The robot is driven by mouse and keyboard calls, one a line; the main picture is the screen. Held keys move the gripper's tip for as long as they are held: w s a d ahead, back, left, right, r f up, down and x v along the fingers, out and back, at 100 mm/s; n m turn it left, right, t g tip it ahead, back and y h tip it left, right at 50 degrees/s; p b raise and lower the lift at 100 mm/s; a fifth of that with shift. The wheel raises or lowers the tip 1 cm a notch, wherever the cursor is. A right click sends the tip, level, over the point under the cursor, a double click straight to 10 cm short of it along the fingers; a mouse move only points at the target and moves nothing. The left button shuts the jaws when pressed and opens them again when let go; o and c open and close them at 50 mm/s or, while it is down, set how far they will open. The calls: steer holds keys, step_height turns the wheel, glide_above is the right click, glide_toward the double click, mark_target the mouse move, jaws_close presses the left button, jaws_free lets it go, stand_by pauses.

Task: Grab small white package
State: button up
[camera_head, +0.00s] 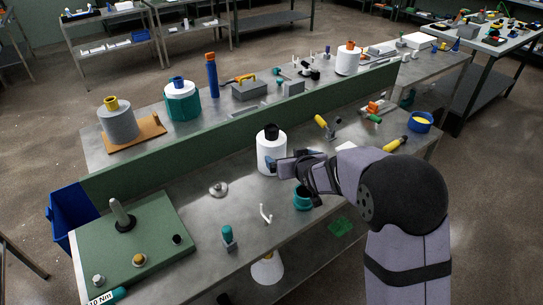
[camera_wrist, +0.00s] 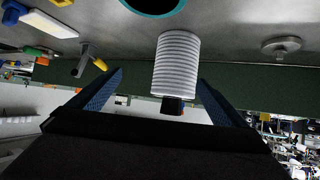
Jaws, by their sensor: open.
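A small flat white block (camera_head: 346,146), possibly the white package, lies on the bench just behind my arm. My arm partly hides it in the head view. It also shows at the upper left of the wrist view (camera_wrist: 50,24), which looks upside down. A white spool (camera_head: 270,150) with a black top stands upright on the bench. My gripper (camera_head: 281,166) is open close to this spool. In the wrist view the ribbed spool (camera_wrist: 178,62) appears between the two blue fingers, nearer the right one. I cannot tell whether they touch it.
A teal cup (camera_head: 303,198) stands below my gripper. A round metal piece (camera_head: 219,189) and a white hook (camera_head: 266,213) lie on the bench. A long green divider (camera_head: 225,133) runs behind the spool. A blue bowl (camera_head: 420,121) stands at the right end.

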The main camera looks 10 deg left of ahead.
mark_target(274, 147)
steer(key=shift+n+t+y, duration=0.4)
steer(key=shift+t+y, duration=0.2)
steer(key=shift+y, duration=0.2)
steer(key=a, duration=0.1)
steer(key=w+a, duration=0.1)
steer(key=a, duration=0.1)
steer(key=w+a+r, duration=0.1)
steer(key=a, duration=0.1)
steer(key=shift+w, duration=0.15)
steer(key=shift+d+f+p+x, duration=0.15)
steer(key=shift+p+x, duration=0.6)
steer(key=shift+x, duration=1.05)
steer(key=shift+d+f+p+x, duration=0.15)
steer(key=shift+p+x, duration=0.6)
steer(key=shift+x, duration=1.05)
steer(key=shift+r, duration=0.1)
steer(key=c, duration=1.2)
